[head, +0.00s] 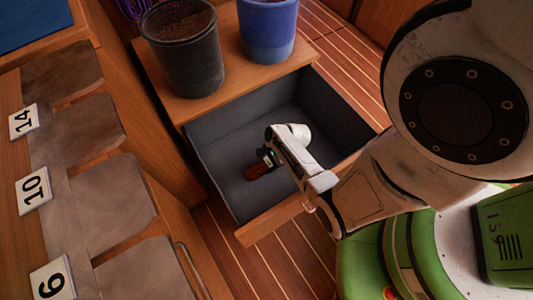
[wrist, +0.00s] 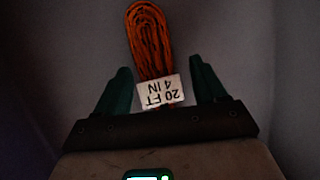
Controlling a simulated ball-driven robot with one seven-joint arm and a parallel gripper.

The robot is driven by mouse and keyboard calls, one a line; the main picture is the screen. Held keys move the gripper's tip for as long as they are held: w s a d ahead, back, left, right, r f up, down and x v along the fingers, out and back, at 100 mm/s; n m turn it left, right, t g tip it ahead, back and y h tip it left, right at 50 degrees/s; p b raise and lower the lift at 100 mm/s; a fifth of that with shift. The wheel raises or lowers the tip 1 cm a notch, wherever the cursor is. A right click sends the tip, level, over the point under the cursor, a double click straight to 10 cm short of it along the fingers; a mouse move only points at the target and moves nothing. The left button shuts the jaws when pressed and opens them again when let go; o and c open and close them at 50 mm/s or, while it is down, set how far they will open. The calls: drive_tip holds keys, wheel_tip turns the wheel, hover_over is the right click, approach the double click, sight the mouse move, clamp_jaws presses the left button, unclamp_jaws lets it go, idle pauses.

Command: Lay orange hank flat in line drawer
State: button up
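The orange hank (wrist: 150,45) is a long looped coil with a white tag reading "20 FT 4 IN", upside down in the wrist view. In the head view the hank (head: 258,171) looks dark reddish and appears to lie on the grey floor of the open line drawer (head: 228,198). My gripper (wrist: 161,80) reaches down into the drawer at the tag end of the hank. Its two green fingers are spread, with a gap on each side of the tag. In the head view my gripper (head: 268,158) partly covers the hank, and its fingertips are hard to make out.
A black bucket (head: 186,55) and a blue bucket (head: 268,30) stand on the wooden top behind the drawer. Numbered plates, such as 10 (head: 33,190), line the bench at left. A purple coil (head: 135,8) shows at the top. The rest of the drawer floor looks clear.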

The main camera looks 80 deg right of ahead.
drive_tip(key=o, duration=0.3)
drive_tip(key=shift+o, duration=0.2)
drive_tip(key=a+p+v, duration=0.1)
drive_tip(key=p+v, duration=0.4)
drive_tip(key=v, duration=0.5)
drive_tip(key=shift+s+d+r+p, duration=0.2)
drive_tip(key=shift+d+r+p, duration=0.1)
drive_tip(key=shift+d+r, duration=0.15)
drive_tip(key=shift+f, duration=0.1)
drive_tip(key=w+a+r+n+g+h, duration=0.1)
drive_tip(key=w+a+r+n+g, duration=0.15)
drive_tip(key=a+r+n, duration=0.95)
drive_tip(key=w+a+r+n+g, duration=0.25)
drive_tip(key=a+r+n, duration=0.35)
drive_tip(key=r+n, duration=0.65)
wheel_tip(320, 180, up, 20)
drive_tip(key=n+p, duration=0.2)
drive_tip(key=p, duration=2)
drive_tip(key=shift+w+t+p, duration=0.25)
drive_tip(key=shift+t+p, duration=0.05)
drive_tip(key=shift+t, duration=0.1)
drive_tip(key=shift+d+n, duration=0.15)
drive_tip(key=shift+n, duration=0.1)
